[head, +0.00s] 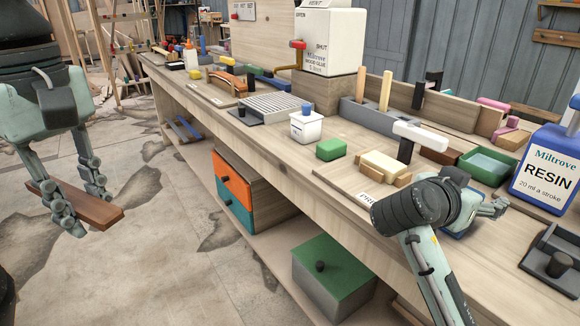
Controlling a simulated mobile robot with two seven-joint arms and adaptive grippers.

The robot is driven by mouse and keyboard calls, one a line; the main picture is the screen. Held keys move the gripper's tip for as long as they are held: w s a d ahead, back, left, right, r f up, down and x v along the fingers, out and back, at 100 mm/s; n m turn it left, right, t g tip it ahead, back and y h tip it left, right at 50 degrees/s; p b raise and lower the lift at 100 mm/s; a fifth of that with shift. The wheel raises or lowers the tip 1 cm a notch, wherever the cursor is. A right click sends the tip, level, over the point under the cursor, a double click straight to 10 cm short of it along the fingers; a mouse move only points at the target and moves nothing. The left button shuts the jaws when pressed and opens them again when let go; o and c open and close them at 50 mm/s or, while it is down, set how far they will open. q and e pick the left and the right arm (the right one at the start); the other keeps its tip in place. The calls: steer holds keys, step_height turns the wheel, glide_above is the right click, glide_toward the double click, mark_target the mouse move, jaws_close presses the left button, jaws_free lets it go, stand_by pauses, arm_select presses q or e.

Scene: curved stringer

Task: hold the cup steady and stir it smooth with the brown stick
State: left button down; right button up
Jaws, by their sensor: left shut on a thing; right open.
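My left gripper (82,205) is at the far left, out over the floor and away from the bench. It is shut on a flat reddish-brown wooden bar (103,212). My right gripper (490,205) is open over the right part of the bench, its fingers pointing right. A blue item (458,232) shows partly beneath it; I cannot tell whether it is a cup or whether they touch. A white labelled tub (306,128) with a blue top stands mid-bench, apart from both grippers. Upright tan sticks (386,91) stand in a grey holder (368,116). I cannot tell which item is the brown stick.
A blue RESIN dispenser (545,170) stands at the right edge. A white glue dispenser (332,42) stands at the back. A green block (330,149), pale blocks (384,165) and a green tray (487,165) lie on the bench (345,185). Drawers (233,185) sit below.

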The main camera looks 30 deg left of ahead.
steer(key=c, duration=1.3)
